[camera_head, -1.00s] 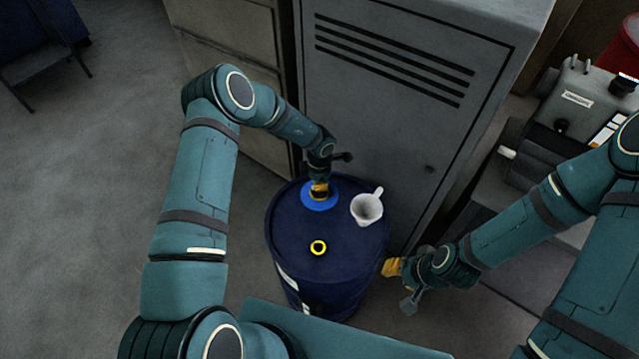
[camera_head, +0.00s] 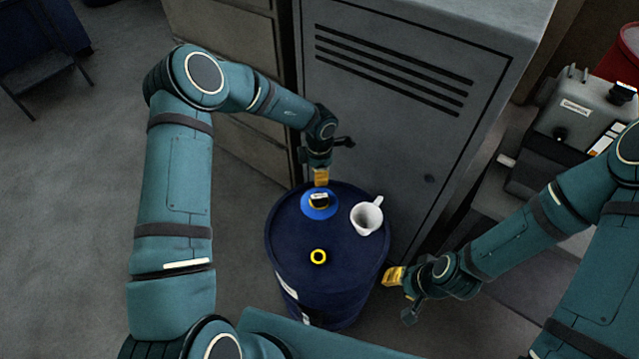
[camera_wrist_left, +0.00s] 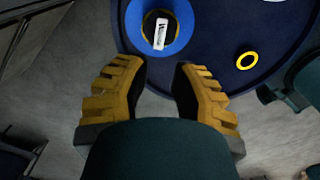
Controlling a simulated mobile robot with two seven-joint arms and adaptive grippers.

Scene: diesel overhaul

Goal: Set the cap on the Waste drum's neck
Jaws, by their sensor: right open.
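The dark blue drum (camera_head: 285,235) stands in front of the grey cabinet. On its top, a black cap (camera_head: 319,200) with a yellow edge and a white label sits in the middle of a bright blue disc (camera_head: 308,211). The cap (camera_wrist_left: 150,40) also shows in the left wrist view; the neck under it is hidden, so I cannot tell how it is seated. My left gripper (camera_head: 320,178) is just above and behind the cap. In the left wrist view its fingers (camera_wrist_left: 160,85) are apart with nothing between them. My right gripper (camera_head: 392,276) is open beside the drum's right side.
A white jug (camera_head: 367,216) stands on the drum top, right of the disc. A yellow ring (camera_head: 318,256) lies nearer the front. The grey cabinet (camera_head: 400,130) rises close behind the drum. A grey canister (camera_head: 585,108) is at the far right.

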